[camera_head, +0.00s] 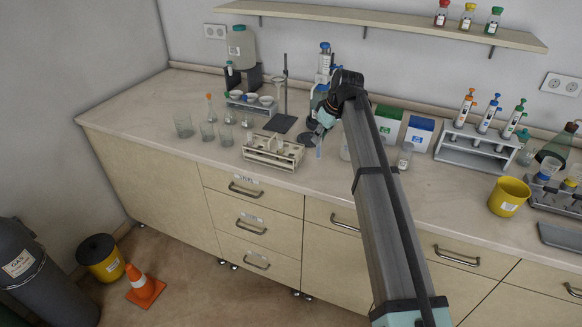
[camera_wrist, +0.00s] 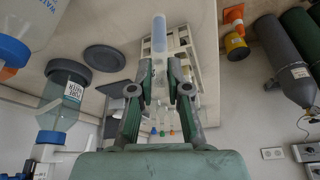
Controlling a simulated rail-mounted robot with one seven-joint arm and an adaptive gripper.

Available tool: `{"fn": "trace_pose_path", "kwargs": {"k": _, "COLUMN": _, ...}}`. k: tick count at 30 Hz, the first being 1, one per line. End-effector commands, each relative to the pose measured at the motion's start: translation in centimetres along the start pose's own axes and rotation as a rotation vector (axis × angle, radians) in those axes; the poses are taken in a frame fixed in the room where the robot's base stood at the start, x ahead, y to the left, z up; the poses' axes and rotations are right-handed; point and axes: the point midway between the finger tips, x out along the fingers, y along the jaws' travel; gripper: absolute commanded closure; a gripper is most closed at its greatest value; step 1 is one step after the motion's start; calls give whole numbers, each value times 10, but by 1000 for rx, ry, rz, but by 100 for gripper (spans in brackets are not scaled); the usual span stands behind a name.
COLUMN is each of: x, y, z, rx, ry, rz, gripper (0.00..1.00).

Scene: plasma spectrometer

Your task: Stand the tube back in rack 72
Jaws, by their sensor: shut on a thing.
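My gripper (camera_wrist: 159,78) is shut on a clear tube (camera_wrist: 159,36) with a bluish end, which sticks out beyond the fingertips in the wrist view. In the head view my gripper (camera_head: 321,127) is over the counter, and the tube (camera_head: 319,151) hangs below it, roughly upright. A pale wooden rack (camera_head: 272,158) with a few tubes in it stands on the counter, left of the held tube. The rack also shows behind the tube in the wrist view (camera_wrist: 187,42). No number on the rack is readable. The tube appears apart from the rack.
Beakers (camera_head: 183,126) and small flasks stand left of the rack. A stand with a dark base (camera_head: 281,123) is behind it. A bottle (camera_head: 404,156) and boxes (camera_head: 420,131) stand right of my arm. The counter's front strip is clear.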

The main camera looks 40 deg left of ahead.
Motion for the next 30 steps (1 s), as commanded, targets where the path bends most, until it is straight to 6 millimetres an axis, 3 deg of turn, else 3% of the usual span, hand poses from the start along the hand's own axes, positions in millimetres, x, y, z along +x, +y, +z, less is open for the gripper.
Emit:
{"fn": "trace_pose_path", "kwargs": {"k": 1, "x": 5, "y": -4, "z": -24, "rx": -59, "ry": 2, "rz": -25, "gripper": 100}}
{"fn": "trace_pose_path", "kwargs": {"k": 3, "x": 10, "y": -13, "z": -46, "rx": -135, "ry": 6, "rz": -53, "gripper": 100}}
{"fn": "trace_pose_path", "kwargs": {"k": 10, "x": 18, "y": -32, "z": -85, "rx": -297, "ry": 20, "rz": -117, "gripper": 100}}
{"fn": "trace_pose_path", "kwargs": {"k": 30, "x": 84, "y": -37, "z": -63, "rx": -325, "ry": 21, "rz": -129, "gripper": 100}}
